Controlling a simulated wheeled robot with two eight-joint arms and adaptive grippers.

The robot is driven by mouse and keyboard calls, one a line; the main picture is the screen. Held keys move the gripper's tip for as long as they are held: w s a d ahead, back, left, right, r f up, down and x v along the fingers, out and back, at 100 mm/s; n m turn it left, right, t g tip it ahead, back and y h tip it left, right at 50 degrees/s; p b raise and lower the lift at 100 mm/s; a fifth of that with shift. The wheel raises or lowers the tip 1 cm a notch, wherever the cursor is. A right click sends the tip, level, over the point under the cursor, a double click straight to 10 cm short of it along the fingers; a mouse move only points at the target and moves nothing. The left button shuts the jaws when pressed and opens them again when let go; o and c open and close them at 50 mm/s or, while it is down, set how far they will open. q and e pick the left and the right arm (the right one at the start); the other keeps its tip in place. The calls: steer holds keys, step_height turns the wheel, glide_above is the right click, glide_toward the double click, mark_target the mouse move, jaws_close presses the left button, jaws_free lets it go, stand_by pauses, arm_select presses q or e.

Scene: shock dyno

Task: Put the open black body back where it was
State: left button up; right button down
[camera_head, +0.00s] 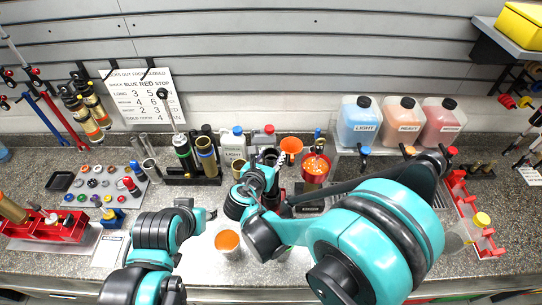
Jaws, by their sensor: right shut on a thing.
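My right gripper (268,178) is at the middle of the bench, seen from above and partly covered by its own wrist. It is shut on what looks like the open black body (270,156), a dark upright cylinder mostly hidden by the gripper.
Bottles (233,144) and an orange funnel (291,146) stand behind my right gripper. Three fluid jugs (403,121) stand at back right. A parts mat (98,187) and red tray (48,226) lie left.

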steer(key=shift+f+b, duration=0.4)
steer(key=shift+f, duration=0.05)
steer(key=c, duration=0.8)
jaws_free()
steer(key=shift+c, duration=0.2)
steer(key=shift+r, duration=0.15)
